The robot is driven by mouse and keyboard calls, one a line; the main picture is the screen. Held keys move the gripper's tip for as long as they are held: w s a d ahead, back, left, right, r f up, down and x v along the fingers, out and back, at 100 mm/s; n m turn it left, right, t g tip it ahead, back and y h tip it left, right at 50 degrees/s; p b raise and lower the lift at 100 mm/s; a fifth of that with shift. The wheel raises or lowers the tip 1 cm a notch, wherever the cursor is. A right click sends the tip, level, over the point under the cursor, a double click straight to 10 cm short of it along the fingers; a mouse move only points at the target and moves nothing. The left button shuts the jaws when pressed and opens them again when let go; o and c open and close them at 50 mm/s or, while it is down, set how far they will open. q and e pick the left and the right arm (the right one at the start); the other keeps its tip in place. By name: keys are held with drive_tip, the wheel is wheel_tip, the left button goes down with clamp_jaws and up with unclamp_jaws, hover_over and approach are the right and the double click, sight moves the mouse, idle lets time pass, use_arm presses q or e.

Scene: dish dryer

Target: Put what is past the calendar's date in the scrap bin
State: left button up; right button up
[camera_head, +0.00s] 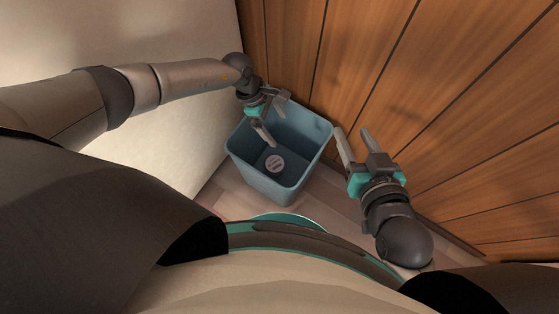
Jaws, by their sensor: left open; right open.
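The scrap bin (263,183) is a blue-grey open-topped tub on the floor, in the middle of the head view. A small pale round item (275,163) with dark print lies at the bottom inside it; the print is too small to read. My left gripper (274,116) is open and empty over the far left part of the bin's opening. My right gripper (355,137) is open and empty, to the right of the bin and close to the wood panels. No calendar shows in this view.
A wood-panelled face (420,90) rises behind and to the right of the bin. A pale wall (185,130) stands on the left. A strip of wooden floor (325,206) shows between the bin and my base.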

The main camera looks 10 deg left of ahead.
use_arm(q)
drive_tip(key=p+v, duration=0.5)
drive_tip(key=v, duration=0.2)
drive_tip(key=shift+r, duration=0.2)
use_arm(e)
drive_tip(key=s+d+f+g+h, duration=0.2)
drive_tip(key=s+d+g+h, duration=0.2)
drive_tip(key=d+g, duration=0.3)
drive_tip(key=shift+s+d+f+m+g, duration=0.15)
drive_tip(key=shift+s+d+m+g, duration=0.15)
drive_tip(key=shift+s+d, duration=0.5)
